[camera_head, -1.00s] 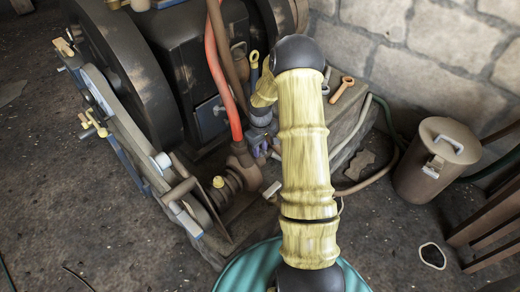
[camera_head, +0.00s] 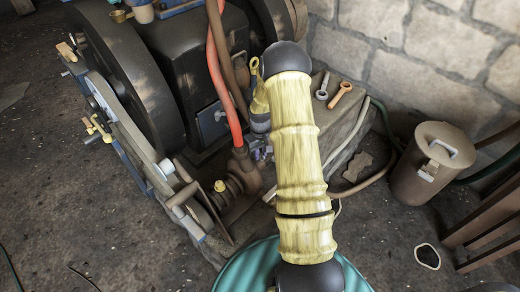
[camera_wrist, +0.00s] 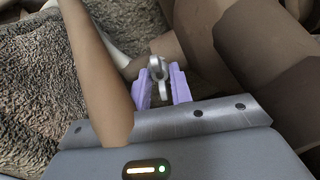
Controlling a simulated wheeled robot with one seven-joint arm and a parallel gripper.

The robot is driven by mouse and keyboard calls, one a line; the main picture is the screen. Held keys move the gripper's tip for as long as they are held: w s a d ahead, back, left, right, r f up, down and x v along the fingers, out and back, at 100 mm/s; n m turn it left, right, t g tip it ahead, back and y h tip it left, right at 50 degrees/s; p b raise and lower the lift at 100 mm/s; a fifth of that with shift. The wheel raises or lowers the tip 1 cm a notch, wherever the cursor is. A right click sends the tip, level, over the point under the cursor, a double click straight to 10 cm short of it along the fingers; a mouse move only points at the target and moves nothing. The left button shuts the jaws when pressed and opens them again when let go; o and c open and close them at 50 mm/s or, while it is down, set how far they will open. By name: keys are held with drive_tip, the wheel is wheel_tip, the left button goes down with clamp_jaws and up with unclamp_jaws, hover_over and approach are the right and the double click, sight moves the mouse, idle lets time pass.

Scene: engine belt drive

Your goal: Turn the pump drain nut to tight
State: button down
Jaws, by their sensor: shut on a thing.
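In the wrist view, my gripper (camera_wrist: 161,84) has its two purple fingers closed around a small grey metal piece with a ring-shaped end, which I take to be the pump drain nut (camera_wrist: 157,66). The nut sits between the fingertips, against a brown pipe or body of the pump. In the head view, my gripper (camera_head: 260,154) is low beside the brown pump (camera_head: 243,168) under the red hose, mostly covered by my arm. The nut cannot be made out there. Its exact turn angle is not clear.
A red hose (camera_head: 222,75) and a brown hose run down to the pump. A brown rod-like part crosses close to the fingers in the wrist view (camera_wrist: 98,70). A lidded brown can (camera_head: 432,162) stands on the floor.

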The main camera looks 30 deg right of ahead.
drive_tip(key=c, duration=1.5)
unclamp_jaws()
drive_tip(key=shift+c, duration=0.2)
wheel_tip(320, 180, up, 17)
drive_tip(key=p, duration=0.7)
drive_tip(key=shift+r, duration=0.2)
drive_tip(key=shift+c, duration=0.2)
